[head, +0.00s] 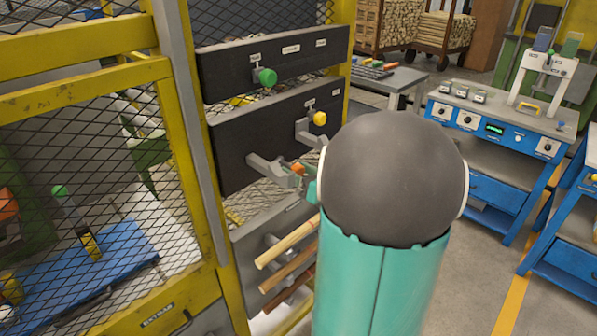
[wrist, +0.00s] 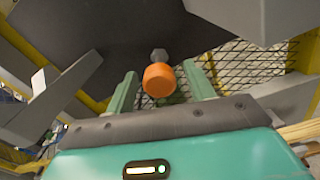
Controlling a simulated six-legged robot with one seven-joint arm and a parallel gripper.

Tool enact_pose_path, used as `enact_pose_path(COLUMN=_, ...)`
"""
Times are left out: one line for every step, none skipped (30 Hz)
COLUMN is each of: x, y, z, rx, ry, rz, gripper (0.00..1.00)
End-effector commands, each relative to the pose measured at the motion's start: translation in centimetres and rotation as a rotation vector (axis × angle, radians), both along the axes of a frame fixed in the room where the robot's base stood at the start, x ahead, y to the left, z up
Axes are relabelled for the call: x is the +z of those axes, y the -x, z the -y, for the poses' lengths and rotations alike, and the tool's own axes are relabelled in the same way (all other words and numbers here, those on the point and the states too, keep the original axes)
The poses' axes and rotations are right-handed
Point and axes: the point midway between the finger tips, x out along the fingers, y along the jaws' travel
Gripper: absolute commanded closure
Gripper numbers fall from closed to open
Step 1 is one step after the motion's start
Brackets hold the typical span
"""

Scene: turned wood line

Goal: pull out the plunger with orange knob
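The plunger's orange knob (wrist: 159,80) sits at the centre of the wrist view, with a short grey stem (wrist: 159,55) behind it. My gripper (wrist: 159,70) is open, with one green finger on each side of the knob and a visible gap on both sides. In the head view only a bit of my gripper (head: 312,190) shows; the large dark joint of my arm covers the rest.
A green knob (head: 267,77) and a yellow knob (head: 319,118) stick out of the dark panels (head: 250,125) above. Grey guards flank the orange knob. Wooden rods (head: 287,241) jut out below. Yellow mesh fencing (head: 90,150) stands left; a blue workbench (head: 500,135) stands right.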

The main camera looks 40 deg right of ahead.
Motion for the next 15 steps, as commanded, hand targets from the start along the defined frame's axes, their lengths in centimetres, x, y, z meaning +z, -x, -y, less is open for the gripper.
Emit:
enact_pose_path(x=0.0, y=0.0, z=0.0, rx=0.0, ry=0.0, rz=0.0, gripper=0.47)
enact_pose_path(x=0.0, y=0.0, z=0.0, rx=0.0, ry=0.0, rz=0.001, gripper=0.47)
enact_pose_path(x=0.0, y=0.0, z=0.0, rx=0.0, ry=0.001, rz=0.001, gripper=0.47)
enact_pose_path(x=0.0, y=0.1, z=0.0, rx=0.0, ry=0.001, rz=0.001, gripper=0.47)
enact_pose_path(x=0.1, y=0.2, z=0.0, rx=-0.001, ry=0.001, rz=0.001, gripper=0.47)
enact_pose_path(x=0.1, y=0.4, z=0.1, rx=-0.001, ry=0.001, rz=0.001, gripper=0.47)
enact_pose_path(x=0.1, y=0.6, z=0.1, rx=-0.002, ry=0.001, rz=0.001, gripper=0.47)
enact_pose_path(x=0.1, y=1.0, z=0.1, rx=-0.002, ry=0.001, rz=0.001, gripper=0.47)
enact_pose_path(x=0.1, y=1.5, z=0.2, rx=-0.004, ry=0.001, rz=0.002, gripper=0.47)
enact_pose_path(x=0.1, y=2.0, z=0.2, rx=-0.003, ry=0.001, rz=0.001, gripper=0.47)
enact_pose_path(x=0.1, y=2.5, z=0.2, rx=-0.004, ry=0.0, rz=0.001, gripper=0.47)
enact_pose_path(x=0.1, y=3.3, z=0.2, rx=-0.004, ry=0.001, rz=0.001, gripper=0.47)
enact_pose_path(x=0.1, y=4.0, z=0.2, rx=-0.005, ry=0.001, rz=0.002, gripper=0.47)
enact_pose_path(x=0.1, y=4.6, z=0.3, rx=-0.006, ry=0.001, rz=0.002, gripper=0.47)
enact_pose_path(x=0.1, y=5.5, z=0.3, rx=-0.005, ry=0.001, rz=0.001, gripper=0.47)
